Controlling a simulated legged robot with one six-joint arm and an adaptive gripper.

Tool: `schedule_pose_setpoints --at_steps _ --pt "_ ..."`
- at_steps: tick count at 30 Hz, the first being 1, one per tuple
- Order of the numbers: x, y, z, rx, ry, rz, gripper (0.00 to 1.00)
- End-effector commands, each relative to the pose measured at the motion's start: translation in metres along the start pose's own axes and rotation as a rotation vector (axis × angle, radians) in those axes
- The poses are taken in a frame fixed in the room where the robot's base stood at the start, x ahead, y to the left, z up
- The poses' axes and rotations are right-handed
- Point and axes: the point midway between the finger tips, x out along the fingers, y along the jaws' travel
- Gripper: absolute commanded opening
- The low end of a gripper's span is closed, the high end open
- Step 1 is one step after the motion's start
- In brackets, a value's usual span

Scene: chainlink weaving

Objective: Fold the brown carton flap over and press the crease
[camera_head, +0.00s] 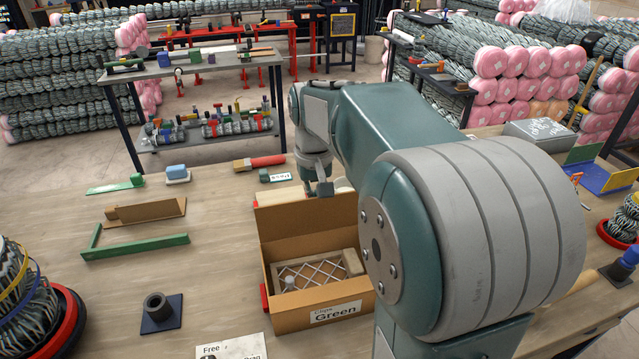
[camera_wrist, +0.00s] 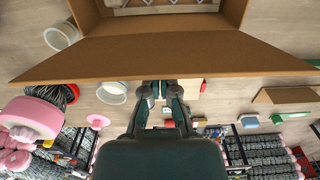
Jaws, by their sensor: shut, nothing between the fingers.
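The brown carton (camera_head: 283,318) stands open on the workbench, with a "Clips Green" label on its near side. Its far flap (camera_head: 300,228) stands raised, sloping up from the far edge. In the wrist view the flap (camera_wrist: 165,55) spans nearly the full width as a broad brown panel, its crease along the carton's opening. My gripper (camera_head: 324,188) is just beyond the flap's top edge. In the wrist view my gripper (camera_wrist: 161,91) is shut and empty, its tips at the flap's outer edge; I cannot tell if they touch it.
Inside the carton lies a wire lattice piece (camera_head: 318,272). Left on the bench are a green angle bar (camera_head: 135,246), a brown angled piece (camera_head: 145,211) and a dark ring on a blue plate (camera_head: 160,312). A red-handled brush (camera_head: 260,163) lies behind. Bench left of the carton is mostly clear.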

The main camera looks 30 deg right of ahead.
Motion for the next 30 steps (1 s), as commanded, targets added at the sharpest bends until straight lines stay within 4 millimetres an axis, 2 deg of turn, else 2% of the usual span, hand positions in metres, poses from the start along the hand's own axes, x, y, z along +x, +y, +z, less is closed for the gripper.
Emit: schedule_pose_setpoints --at_steps 13,23,30 --pt "0.001 0.000 0.007 0.000 0.000 0.000 0.00" --pt "0.006 0.000 0.023 0.000 0.001 0.000 0.00" --pt "0.007 0.000 0.023 0.000 0.000 0.000 0.00"
